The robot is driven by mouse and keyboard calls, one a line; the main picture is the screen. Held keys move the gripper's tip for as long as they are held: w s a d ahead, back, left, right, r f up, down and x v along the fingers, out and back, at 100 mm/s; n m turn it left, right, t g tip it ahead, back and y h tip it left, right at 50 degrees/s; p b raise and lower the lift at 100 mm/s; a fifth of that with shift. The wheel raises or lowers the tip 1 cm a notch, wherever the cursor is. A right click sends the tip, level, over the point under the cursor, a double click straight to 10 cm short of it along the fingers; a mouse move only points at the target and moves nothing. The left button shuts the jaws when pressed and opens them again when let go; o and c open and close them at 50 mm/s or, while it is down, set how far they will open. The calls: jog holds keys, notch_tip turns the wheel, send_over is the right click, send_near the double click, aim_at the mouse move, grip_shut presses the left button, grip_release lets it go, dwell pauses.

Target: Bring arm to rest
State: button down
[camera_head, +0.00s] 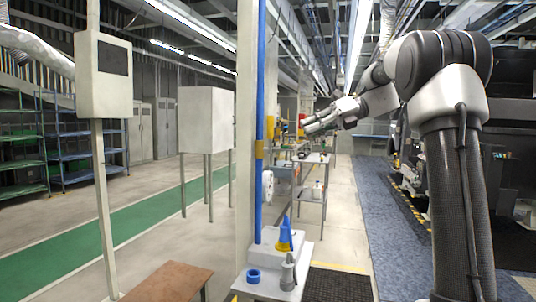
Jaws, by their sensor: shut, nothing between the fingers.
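My arm rises on the right side of the head view and bends over toward the middle. My gripper (320,122) is at the end of it, held in the air and pointing left. Its fingers look closed together with nothing between them. It hangs in front of a distant workbench, beside a pale upright post (246,120), and seems apart from both. The fingertips are small in this view.
A small white stand (262,284) with blue and grey tools is at the bottom middle. A brown tabletop (168,283) is left of it. A metal cart (313,190) stands behind. Dark machinery (512,165) lies right of my arm. A blue-grey floor strip (378,220) is clear.

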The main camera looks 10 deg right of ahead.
jog(key=s+d+f+n+t+h, duration=0.1)
jog(key=d+f+n+h, duration=0.2)
jog(key=f+n, duration=0.35)
jog(key=s+d+f+n+h, duration=0.1)
jog(key=d+f+n+h, duration=0.15)
jog(key=f+n, duration=0.35)
jog(key=s+f+n+h, duration=0.2)
jog(key=s+n, duration=0.3)
jog(key=s, duration=0.4)
jog(key=s+d+f+n+t+h, duration=0.1)
jog(key=s+f+n+h, duration=0.2)
jog(key=s+n, duration=0.3)
jog(key=s+d+f+n+h, duration=0.1)
jog(key=s+f+n+h, duration=0.2)
jog(key=s, duration=1)
jog(key=shift+s+d+f+n+t, duration=0.25)
jog(key=shift+s+f+n+t, duration=0.1)
jog(key=shift+f+n, duration=0.75)
jog(key=shift+r, duration=0.1)
